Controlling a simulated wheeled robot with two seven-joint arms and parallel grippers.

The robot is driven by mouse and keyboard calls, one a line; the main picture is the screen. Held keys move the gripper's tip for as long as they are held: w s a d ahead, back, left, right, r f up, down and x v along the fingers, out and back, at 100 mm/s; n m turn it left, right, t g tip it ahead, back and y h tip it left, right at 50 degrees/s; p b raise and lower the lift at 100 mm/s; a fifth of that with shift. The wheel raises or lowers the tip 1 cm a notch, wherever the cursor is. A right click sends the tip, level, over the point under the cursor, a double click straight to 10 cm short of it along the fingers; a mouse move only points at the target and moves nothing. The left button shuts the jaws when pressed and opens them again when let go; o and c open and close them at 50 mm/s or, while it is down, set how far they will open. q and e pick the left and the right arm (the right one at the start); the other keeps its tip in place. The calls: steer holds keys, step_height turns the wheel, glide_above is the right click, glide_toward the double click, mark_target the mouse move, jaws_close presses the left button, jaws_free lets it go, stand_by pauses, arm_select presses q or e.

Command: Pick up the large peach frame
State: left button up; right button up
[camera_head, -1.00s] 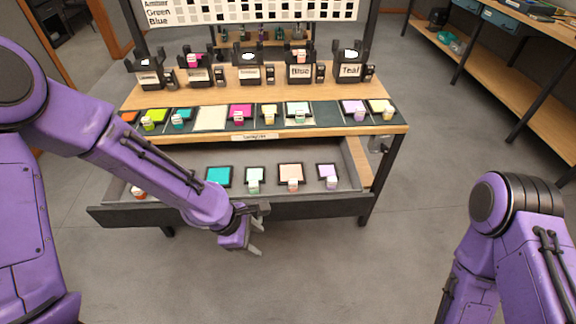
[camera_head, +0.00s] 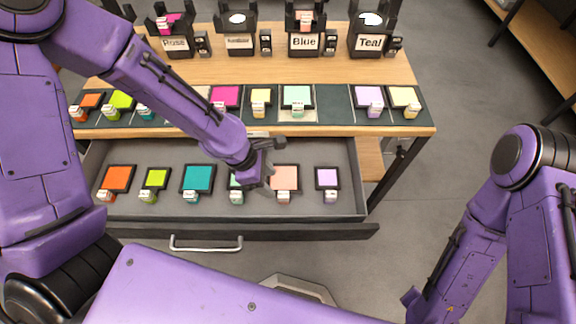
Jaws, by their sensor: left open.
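The large peach frame (camera_head: 287,176) lies in the open drawer, a peach pane in a dark border with a small white-labelled tab at its front. My left gripper (camera_head: 270,180) is over the drawer at the frame's left edge, open and empty, its fingers pointing down. The gripper partly hides the frame's left side and the mint frame (camera_head: 236,183) beside it. I cannot tell whether the fingers touch the peach frame. My right arm is at the right, and its gripper is not in view.
The drawer (camera_head: 345,207) also holds orange, lime, teal and lilac (camera_head: 327,178) frames. Above it, the bench top (camera_head: 350,130) carries a row of coloured frames. Labelled holders, including Blue (camera_head: 303,42) and Teal (camera_head: 369,43), stand behind.

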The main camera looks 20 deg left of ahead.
mark_target(283, 194)
arm_select(q)
steer(key=b+x, duration=0.1)
steer(key=x, duration=0.9)
steer(key=shift+w+d, duration=0.1)
steer(key=shift+r, duration=0.1)
jaws_close()
